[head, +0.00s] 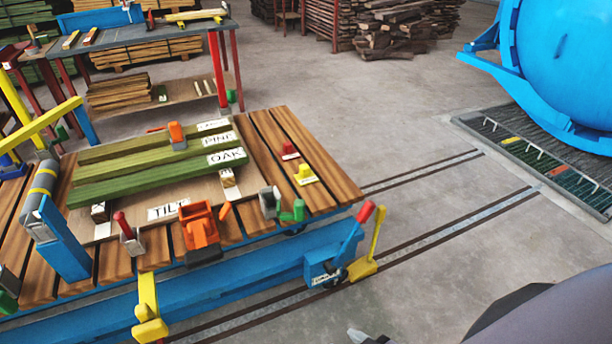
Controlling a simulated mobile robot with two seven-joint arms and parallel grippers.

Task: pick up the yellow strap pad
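A small yellow block (304,171) on a pale base stands on the right part of the slatted cart (327,183); it looks like the yellow strap pad. A similar red block (290,151) stands just behind it. Another yellow piece (150,330) hangs over the cart's front side, so I cannot be fully sure which is the pad. A small grey tip (358,335) at the bottom edge may be part of my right gripper; its fingers are mostly cut off. It is well apart from the yellow block. My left gripper is not in view.
Green boards labelled PINE and OAK (160,175) lie on the cart. An orange device (200,230), a grey-green clamp (270,203) and red and yellow levers (372,240) stand near its front edge. A blue autoclave (570,60) is at right; floor between is clear.

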